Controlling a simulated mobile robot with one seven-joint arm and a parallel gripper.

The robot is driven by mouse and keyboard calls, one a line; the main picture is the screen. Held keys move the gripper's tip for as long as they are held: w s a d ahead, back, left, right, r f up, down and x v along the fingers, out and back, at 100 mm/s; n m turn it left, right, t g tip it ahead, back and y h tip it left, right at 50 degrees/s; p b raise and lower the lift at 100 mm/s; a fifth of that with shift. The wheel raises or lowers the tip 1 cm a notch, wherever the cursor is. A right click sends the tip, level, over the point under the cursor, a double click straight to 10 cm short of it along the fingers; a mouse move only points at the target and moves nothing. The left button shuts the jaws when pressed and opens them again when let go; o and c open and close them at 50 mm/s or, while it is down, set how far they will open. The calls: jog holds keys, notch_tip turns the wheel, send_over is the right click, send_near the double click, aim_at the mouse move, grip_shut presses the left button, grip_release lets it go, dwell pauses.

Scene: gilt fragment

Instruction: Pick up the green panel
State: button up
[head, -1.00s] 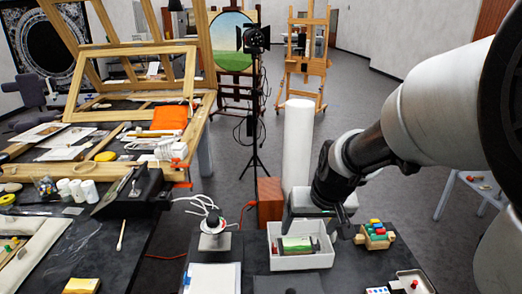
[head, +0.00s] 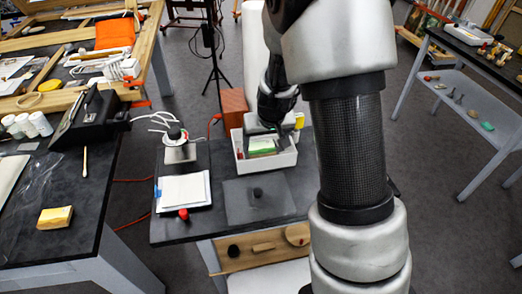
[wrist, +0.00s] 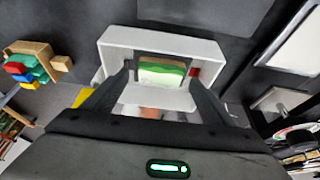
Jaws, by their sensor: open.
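The green panel (head: 262,146) lies in a white open-topped box (head: 238,158) on the dark table. In the wrist view the panel (wrist: 161,75) shows a green band and a pale face inside the box (wrist: 215,48). My gripper (wrist: 160,68) is open and empty. Its two fingers stand apart on either side of the panel in the wrist view, over the box. I cannot tell the height left between fingertips and panel. In the head view my gripper (head: 270,130) is over the box's back part, partly hiding its inside.
A grey mat (head: 258,198) lies in front of the box, and white sheets (head: 183,191) lie left of it. A brown block (head: 234,102) stands behind. Coloured blocks on a wooden holder (wrist: 30,65) are at the wrist view's left.

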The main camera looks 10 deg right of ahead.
aim_at(261, 148)
jog(key=shift+w+x, duration=0.2)
jog(key=shift+x, duration=1.15)
jog(key=shift+w+x, duration=0.15)
jog(key=shift+x, duration=1.25)
jog(key=shift+a+r, duration=0.1)
jog(key=shift+r, duration=0.1)
jog(key=shift+c, duration=0.4)
jog(key=c, duration=0.7)
